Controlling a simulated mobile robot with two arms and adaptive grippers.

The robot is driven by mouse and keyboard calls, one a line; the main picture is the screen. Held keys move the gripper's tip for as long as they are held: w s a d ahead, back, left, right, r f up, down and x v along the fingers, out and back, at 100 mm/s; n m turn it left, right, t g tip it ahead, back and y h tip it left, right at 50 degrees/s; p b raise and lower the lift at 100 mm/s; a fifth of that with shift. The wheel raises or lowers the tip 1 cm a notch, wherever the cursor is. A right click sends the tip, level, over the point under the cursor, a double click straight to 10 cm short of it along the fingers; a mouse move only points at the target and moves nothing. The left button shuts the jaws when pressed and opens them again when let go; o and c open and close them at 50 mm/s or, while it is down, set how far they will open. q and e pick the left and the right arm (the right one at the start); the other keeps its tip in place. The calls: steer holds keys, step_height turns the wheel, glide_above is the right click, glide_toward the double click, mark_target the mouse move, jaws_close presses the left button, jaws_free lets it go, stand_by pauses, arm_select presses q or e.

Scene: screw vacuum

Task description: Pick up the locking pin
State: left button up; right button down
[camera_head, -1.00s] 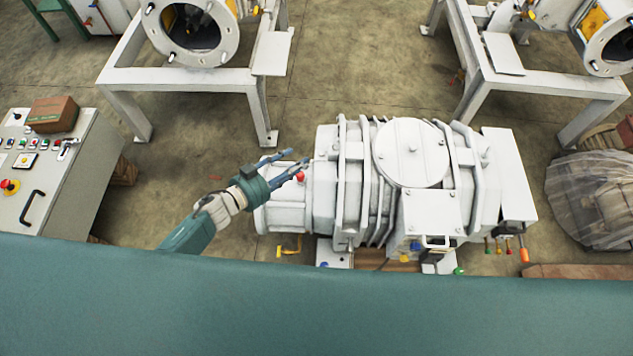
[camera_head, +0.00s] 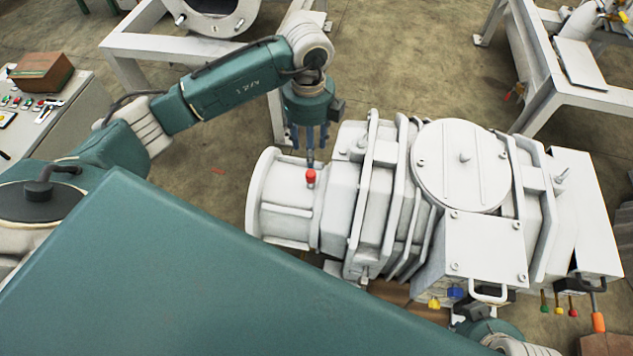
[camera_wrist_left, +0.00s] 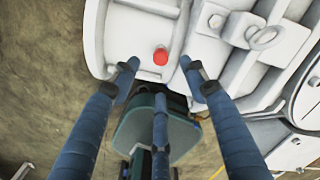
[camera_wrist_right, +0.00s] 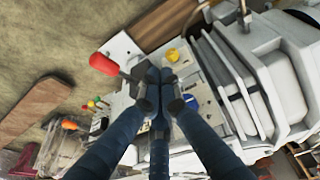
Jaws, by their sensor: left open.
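The locking pin appears as a small red knob (camera_head: 310,176) standing on the white flange neck at the left end of the pump (camera_head: 386,210). My left gripper (camera_head: 310,148) hangs fingers down just behind the knob. In the left wrist view the red knob (camera_wrist_left: 160,56) lies just beyond the spread fingertips (camera_wrist_left: 158,72), and the gripper is open and empty. My right arm's end (camera_head: 492,334) shows only in part at the lower right. In the right wrist view its fingertips (camera_wrist_right: 160,98) are together with nothing seen between them.
Near the right fingertips are a red-handled lever (camera_wrist_right: 104,64) and a yellow knob (camera_wrist_right: 172,55). A control desk (camera_head: 40,115) with a brown box (camera_head: 42,70) stands at the left. White frames (camera_head: 130,50) stand behind. Bare floor lies left of the pump.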

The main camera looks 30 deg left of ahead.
arm_select(q)
glide_above(310, 173)
steer(key=f, duration=0.4)
steer(key=shift+w+f+b, duration=0.15)
steer(key=shift+w+b, duration=0.05)
steer(key=shift+b, duration=0.2)
steer(key=f, duration=0.2)
steer(key=f+b, duration=0.1)
steer(key=f, duration=0.1)
steer(key=shift+s+d+f, duration=0.1)
steer(key=shift+s+f, duration=0.1)
steer(key=shift+f, duration=0.6)
jaws_close()
arm_select(e)
steer(key=shift+s+f, duration=0.1)
steer(key=shift+f, duration=0.25)
